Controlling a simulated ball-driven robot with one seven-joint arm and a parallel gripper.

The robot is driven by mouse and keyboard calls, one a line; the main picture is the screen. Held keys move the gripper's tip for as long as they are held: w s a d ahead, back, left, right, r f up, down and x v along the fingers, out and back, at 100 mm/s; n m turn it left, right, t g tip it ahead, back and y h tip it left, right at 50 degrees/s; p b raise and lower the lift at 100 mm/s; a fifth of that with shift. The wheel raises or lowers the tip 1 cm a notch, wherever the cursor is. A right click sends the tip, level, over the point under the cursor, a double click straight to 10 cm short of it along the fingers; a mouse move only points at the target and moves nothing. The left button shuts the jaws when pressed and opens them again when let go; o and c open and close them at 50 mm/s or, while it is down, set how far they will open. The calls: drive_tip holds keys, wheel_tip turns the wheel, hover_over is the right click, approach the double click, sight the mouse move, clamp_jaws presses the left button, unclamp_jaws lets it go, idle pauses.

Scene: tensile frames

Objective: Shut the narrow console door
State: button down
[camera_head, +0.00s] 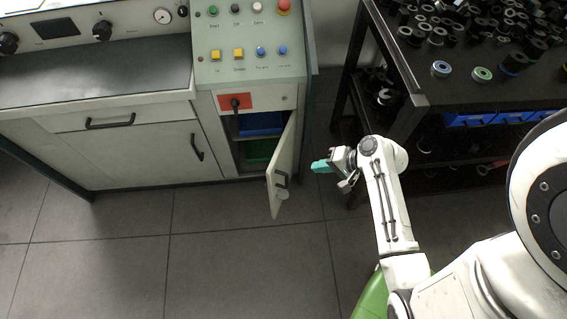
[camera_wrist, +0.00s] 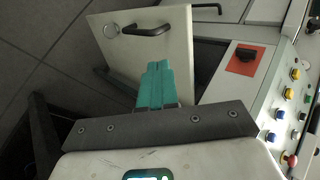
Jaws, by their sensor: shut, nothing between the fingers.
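The narrow console door (camera_head: 284,165) stands open in the head view, swung out toward the floor from the console. Its dark handle (camera_head: 281,180) is near its free edge. Behind it the compartment (camera_head: 254,145) shows blue and green bins. My gripper (camera_head: 321,166), with teal fingers, is shut and empty, to the right of the door in the head view. In the wrist view the door (camera_wrist: 130,60) is a pale panel with a dark handle (camera_wrist: 146,30) and a round disc. The teal fingertips (camera_wrist: 160,68) overlap the panel there; I cannot tell whether they touch it.
The console's control panel (camera_head: 245,55) with coloured buttons is above the compartment. A wider cabinet door (camera_head: 140,155) to the left is shut. A dark rack (camera_head: 420,100) with many small parts stands at the right, close to my arm. The tiled floor (camera_head: 230,260) in front is clear.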

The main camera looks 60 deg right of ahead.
drive_tip(key=x, duration=0.4)
drive_tip(key=w+r+b+x, duration=0.1)
drive_tip(key=x, duration=0.7)
drive_tip(key=shift+w+a+r, duration=0.2)
drive_tip(key=shift+w, duration=0.5)
drive_tip(key=shift+w+a, duration=0.15)
